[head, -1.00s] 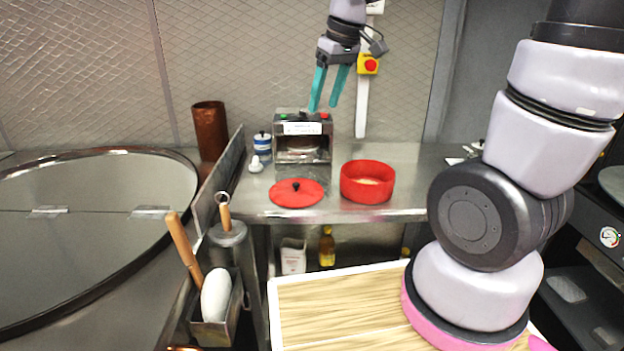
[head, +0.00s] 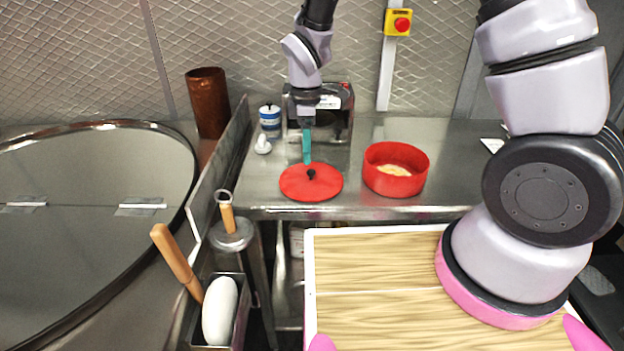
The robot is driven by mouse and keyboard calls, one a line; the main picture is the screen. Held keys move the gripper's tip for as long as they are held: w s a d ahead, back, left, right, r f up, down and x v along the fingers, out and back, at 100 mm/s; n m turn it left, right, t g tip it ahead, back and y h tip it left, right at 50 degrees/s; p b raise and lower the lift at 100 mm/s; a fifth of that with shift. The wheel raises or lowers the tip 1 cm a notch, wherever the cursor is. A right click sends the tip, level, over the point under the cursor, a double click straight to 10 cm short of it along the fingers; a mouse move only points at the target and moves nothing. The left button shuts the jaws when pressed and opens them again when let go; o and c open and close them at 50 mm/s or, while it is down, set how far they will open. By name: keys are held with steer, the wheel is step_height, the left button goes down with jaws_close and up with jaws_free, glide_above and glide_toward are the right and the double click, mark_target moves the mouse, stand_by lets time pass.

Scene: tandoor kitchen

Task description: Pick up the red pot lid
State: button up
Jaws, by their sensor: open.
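The red pot lid (head: 299,188) lies flat on the steel counter, a round disc with a small black knob (head: 311,174) at its middle. My gripper (head: 307,160) points down just above and behind the lid, its teal fingertips close to the knob. The fingers line up in this view, so only one shows clearly; the jaws are open and hold nothing. I cannot tell whether the fingertips touch the lid.
An open red pot (head: 396,185) with pale contents stands right of the lid. A steel machine (head: 343,122) stands behind my gripper. A blue-and-white jar (head: 270,117) and a white knobbed item (head: 262,145) stand to the left, beside an upright metal panel (head: 217,165).

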mark_target(311, 171)
steer(key=f, duration=0.4)
steer(key=d+f, duration=0.1)
steer(key=shift+f, duration=0.4)
jaws_close()
